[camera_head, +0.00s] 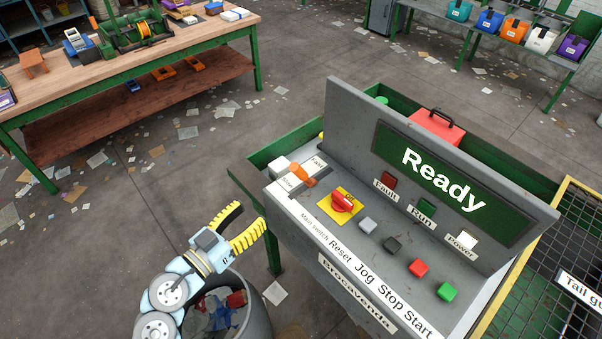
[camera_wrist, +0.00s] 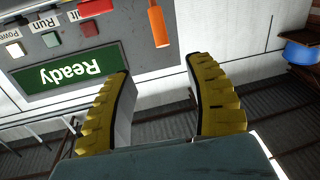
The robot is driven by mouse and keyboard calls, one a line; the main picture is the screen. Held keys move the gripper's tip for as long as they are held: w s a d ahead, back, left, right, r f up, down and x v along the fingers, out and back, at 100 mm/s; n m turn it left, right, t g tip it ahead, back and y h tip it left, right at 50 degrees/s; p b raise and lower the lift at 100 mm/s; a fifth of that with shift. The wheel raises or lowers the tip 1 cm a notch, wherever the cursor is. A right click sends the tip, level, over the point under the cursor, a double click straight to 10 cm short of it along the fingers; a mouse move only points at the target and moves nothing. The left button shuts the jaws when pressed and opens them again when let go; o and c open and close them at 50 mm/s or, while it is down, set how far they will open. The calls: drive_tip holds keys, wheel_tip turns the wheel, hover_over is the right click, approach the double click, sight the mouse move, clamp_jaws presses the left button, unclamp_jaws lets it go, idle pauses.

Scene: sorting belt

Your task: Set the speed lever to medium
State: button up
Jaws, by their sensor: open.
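The speed lever (camera_head: 301,174) is an orange handle at the left end of the grey control panel (camera_head: 349,251). A "Fast" label (camera_head: 318,163) and a "Slow" label (camera_head: 287,183) lie on either side of it. I cannot tell its exact setting. My gripper (camera_head: 252,213) is left of and in front of the panel, apart from the lever, its yellow-padded fingers open and empty. In the wrist view the lever (camera_wrist: 158,24) shows beyond the gap between my fingertips (camera_wrist: 160,68).
A red main switch (camera_head: 342,201) on a yellow plate sits right of the lever, with several buttons beyond. The upright "Ready" display (camera_head: 440,178) rises behind. A bin of scraps (camera_head: 250,310) stands below my gripper. A wooden workbench (camera_head: 190,40) is at the back left.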

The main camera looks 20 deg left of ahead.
sight(298, 170)
drive_tip(key=p+x, duration=0.2)
drive_tip(key=x, duration=1.5)
drive_tip(key=shift+w+d+p, duration=0.15)
drive_tip(key=shift+p, duration=0.15)
clamp_jaws()
